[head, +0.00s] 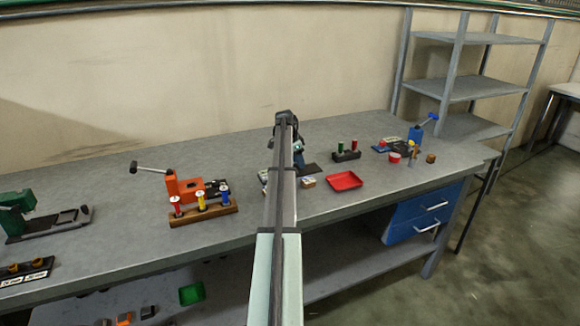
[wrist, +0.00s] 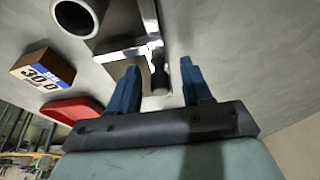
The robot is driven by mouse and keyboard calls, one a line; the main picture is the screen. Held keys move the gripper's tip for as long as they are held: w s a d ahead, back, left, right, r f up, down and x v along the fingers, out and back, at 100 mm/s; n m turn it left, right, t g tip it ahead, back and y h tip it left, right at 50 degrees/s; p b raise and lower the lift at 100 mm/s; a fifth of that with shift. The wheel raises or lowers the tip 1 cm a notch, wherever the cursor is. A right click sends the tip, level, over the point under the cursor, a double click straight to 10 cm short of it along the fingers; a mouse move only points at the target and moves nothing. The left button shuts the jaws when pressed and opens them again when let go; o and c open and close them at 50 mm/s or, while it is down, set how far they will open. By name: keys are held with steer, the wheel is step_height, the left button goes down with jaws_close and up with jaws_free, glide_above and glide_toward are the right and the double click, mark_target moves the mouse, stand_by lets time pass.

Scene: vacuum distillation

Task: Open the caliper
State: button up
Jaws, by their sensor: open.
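My gripper (wrist: 159,66) is open, with its two blue fingers apart. A shiny metal piece with a dark rounded end (wrist: 157,78) reaches into the gap between the fingers in the wrist view. It looks like part of the caliper, but I cannot tell for sure, nor whether a finger touches it. Its metal body (wrist: 122,27) lies beyond the left finger. In the head view my arm covers most of this spot, and only a bit of my gripper (head: 298,155) shows.
The head view shows the red tray (head: 345,181), an orange device (head: 188,187) and a blue device (head: 416,134) on the grey bench (head: 120,200).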

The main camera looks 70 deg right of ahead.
steer(key=shift+r, duration=0.1)
stand_by(0.3)
steer(key=shift+r, duration=3.4)
